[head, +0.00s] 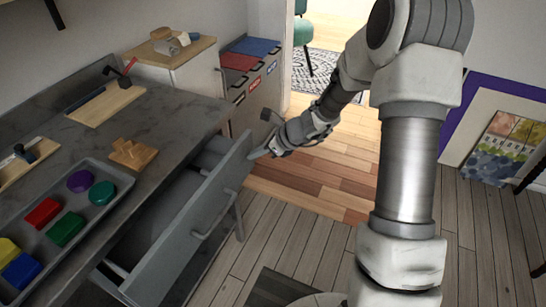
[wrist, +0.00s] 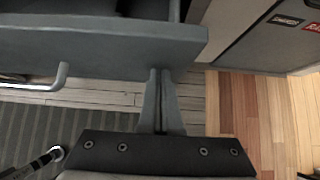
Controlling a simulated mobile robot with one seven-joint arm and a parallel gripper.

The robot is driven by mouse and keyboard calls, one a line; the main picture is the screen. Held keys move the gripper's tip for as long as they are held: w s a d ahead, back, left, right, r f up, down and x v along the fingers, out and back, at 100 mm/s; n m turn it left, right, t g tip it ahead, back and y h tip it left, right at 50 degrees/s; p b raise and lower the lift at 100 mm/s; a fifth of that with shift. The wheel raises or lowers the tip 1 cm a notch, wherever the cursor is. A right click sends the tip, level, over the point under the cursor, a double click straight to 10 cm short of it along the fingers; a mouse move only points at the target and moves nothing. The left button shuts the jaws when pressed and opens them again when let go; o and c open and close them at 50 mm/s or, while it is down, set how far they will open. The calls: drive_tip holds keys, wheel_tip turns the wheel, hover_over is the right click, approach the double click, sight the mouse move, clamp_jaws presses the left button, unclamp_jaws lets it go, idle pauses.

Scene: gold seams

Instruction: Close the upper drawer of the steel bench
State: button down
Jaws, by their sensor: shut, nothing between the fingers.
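The steel bench (head: 150,112) stands at the left of the head view. Its upper drawer is pulled well out, and the grey drawer front (head: 172,252) faces right, with a bar handle (head: 214,222) on it. In the wrist view the drawer front (wrist: 90,45) spans the upper left, with part of the handle (wrist: 40,82) at the left edge. My gripper (head: 255,154) is at the far end of the drawer front, on its outer side. Its two fingers (wrist: 160,74) are shut together with nothing between them. Their tips overlap the front's lower edge in the wrist view; I cannot tell whether they touch.
A grey tray (head: 103,211) with several coloured blocks lies on the bench top, near a wooden piece (head: 133,153) and a cutting board (head: 104,104). Bins with red and blue lids (head: 252,47) stand beyond the drawer. The wooden floor (head: 330,180) to the right is open.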

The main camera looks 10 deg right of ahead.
sight(226, 143)
drive_tip(key=w+a, duration=0.1)
drive_tip(key=a, duration=0.1)
drive_tip(key=w+a+p, duration=0.1)
drive_tip(key=w+a, duration=0.1)
drive_tip(key=a, duration=0.1)
drive_tip(key=w+a, duration=0.2)
drive_tip(key=shift+w+a, duration=0.2)
drive_tip(key=shift+a, duration=0.05)
drive_tip(key=shift+w+a+r, duration=0.1)
drive_tip(key=shift+r, duration=0.05)
drive_tip(key=shift+a, duration=0.2)
drive_tip(key=shift+d+p, duration=0.1)
drive_tip(key=shift+p, duration=0.2)
